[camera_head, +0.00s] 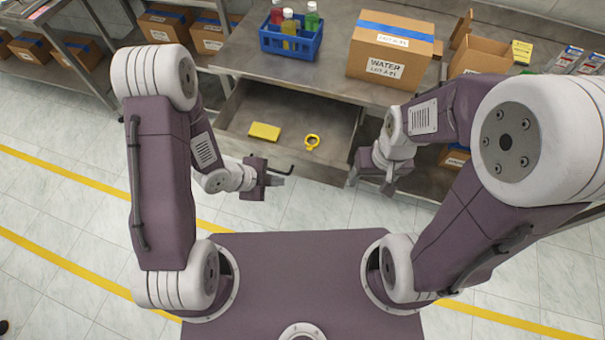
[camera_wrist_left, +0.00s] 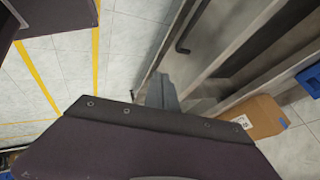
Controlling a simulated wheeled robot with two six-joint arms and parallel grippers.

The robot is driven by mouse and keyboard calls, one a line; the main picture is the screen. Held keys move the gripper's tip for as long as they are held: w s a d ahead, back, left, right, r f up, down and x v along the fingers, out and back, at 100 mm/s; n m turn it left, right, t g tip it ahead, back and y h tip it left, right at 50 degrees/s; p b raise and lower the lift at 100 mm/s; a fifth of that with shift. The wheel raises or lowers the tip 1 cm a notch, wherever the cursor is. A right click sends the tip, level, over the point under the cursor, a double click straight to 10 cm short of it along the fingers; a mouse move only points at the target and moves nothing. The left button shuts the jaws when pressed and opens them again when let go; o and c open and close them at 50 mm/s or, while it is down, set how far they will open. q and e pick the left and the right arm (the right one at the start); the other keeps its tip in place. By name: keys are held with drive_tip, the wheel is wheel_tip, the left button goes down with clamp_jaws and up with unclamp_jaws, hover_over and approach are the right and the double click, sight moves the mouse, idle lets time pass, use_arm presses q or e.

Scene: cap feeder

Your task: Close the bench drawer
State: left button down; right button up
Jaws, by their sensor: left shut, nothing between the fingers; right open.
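The bench drawer (camera_head: 285,106) is pulled out below the bench top in the head view, with its inside showing. Its dark bar handle (camera_head: 282,169) is on the front, beside my left gripper; the handle also shows in the left wrist view (camera_wrist_left: 188,28). My left gripper (camera_head: 279,181) is shut and empty, just in front of the drawer front. Its fingers also show in the left wrist view (camera_wrist_left: 162,92), apart from the handle there. My right gripper (camera_head: 371,183) is open, close to the drawer's front right corner. Whether it touches the drawer I cannot tell.
A yellow box (camera_head: 264,131) and a yellow ring (camera_head: 312,142) lie in the drawer. On the bench top (camera_head: 270,72) stand a blue crate (camera_head: 290,43) of bottles, a labelled water carton (camera_head: 388,50) and an open carton (camera_head: 479,53). A shelf with cartons stands at left.

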use_arm(q)
drive_tip(key=b, duration=1.3)
approach(306, 173)
wheel_tip(306, 173, down, 3)
drive_tip(key=d, duration=0.2)
drive_tip(key=shift+w+d+f+p, duration=0.3)
drive_tip(key=shift+w+d+f, duration=0.1)
drive_tip(key=shift+w, duration=0.25)
